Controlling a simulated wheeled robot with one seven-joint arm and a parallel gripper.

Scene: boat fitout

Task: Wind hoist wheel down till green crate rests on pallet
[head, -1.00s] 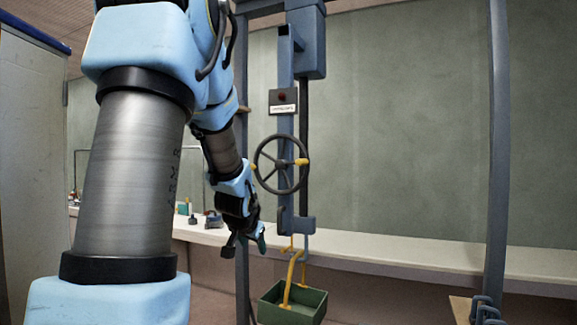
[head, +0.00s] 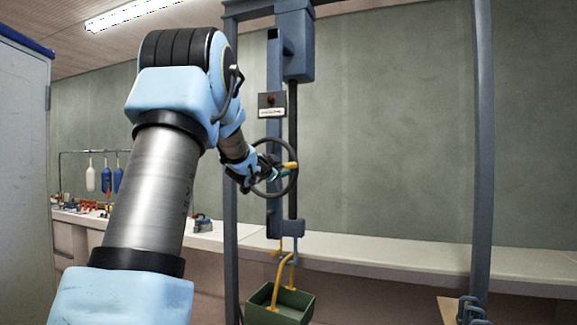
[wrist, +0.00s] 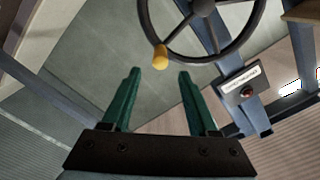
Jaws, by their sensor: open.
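The dark hoist wheel (head: 274,168) with its yellow knob (head: 291,165) is on the blue-grey hoist post. My gripper (wrist: 159,72) has two green fingers, apart and empty. In the wrist view, the yellow knob (wrist: 160,57) appears just beyond the fingertips, roughly centred between them, not clasped. In the head view, my gripper (head: 268,175) overlaps the left part of the wheel; whether it touches cannot be told. The green crate (head: 279,306) hangs by a yellow hanger below the hoist. Its underside and any pallet under it are out of view.
A small panel with a red button (head: 271,104) sits on the post above the wheel; it also shows in the wrist view (wrist: 247,91). Blue-grey frame uprights (head: 483,150) stand on both sides. A long white bench (head: 390,255) runs behind.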

